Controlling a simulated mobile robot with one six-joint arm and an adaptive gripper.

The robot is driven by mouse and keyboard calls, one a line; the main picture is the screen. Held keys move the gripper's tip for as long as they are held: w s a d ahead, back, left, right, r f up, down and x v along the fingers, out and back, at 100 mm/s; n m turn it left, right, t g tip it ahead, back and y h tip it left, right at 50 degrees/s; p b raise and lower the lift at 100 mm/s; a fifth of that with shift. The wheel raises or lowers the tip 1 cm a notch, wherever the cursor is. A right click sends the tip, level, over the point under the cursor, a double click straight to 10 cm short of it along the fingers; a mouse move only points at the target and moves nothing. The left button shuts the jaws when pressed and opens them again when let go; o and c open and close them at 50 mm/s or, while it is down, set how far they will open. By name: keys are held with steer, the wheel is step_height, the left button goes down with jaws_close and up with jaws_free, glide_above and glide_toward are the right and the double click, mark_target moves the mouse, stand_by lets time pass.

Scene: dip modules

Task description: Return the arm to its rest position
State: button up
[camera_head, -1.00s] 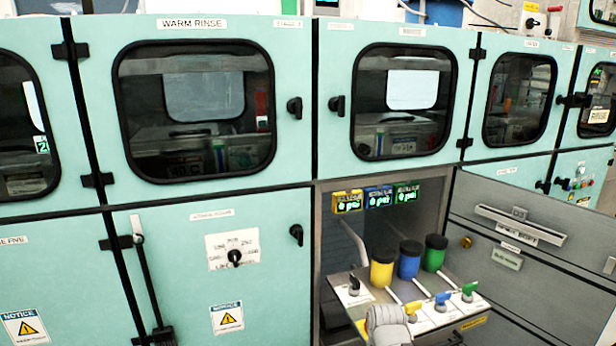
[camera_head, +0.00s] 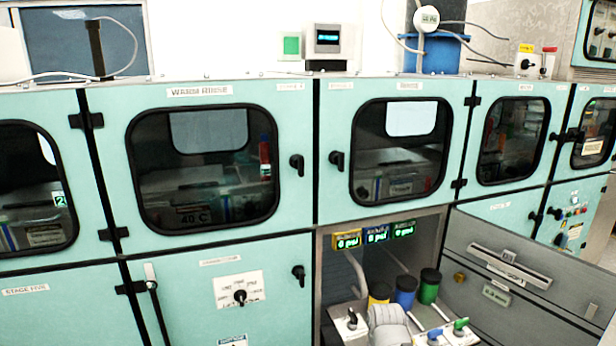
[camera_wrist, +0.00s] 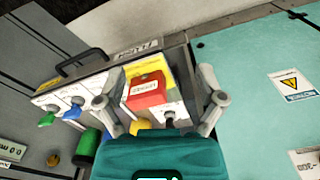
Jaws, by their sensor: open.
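My gripper (camera_wrist: 160,100) shows in the wrist view with its two grey fingers spread wide apart. Nothing is held between them. A red labelled block (camera_wrist: 147,90) on a yellow plate appears beyond and between the fingers; I cannot tell the exact gap. In the head view a pale grey part of my arm (camera_head: 388,325) is at the bottom, in front of the pulled-out valve tray (camera_head: 345,325). It hides part of the tray and the yellow lever. The fingers are not clear in the head view.
Three lit gauges (camera_head: 376,234) hang above. A grey drawer front (camera_head: 510,275) is at the right. Teal cabinets (camera_head: 220,200) with windowed doors line the wall.

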step_height(320, 180, up, 6)
steer(key=p, duration=0.5)
steer(key=shift+r, duration=0.15)
steer(key=shift+a, duration=0.1)
stand_by(0.9)
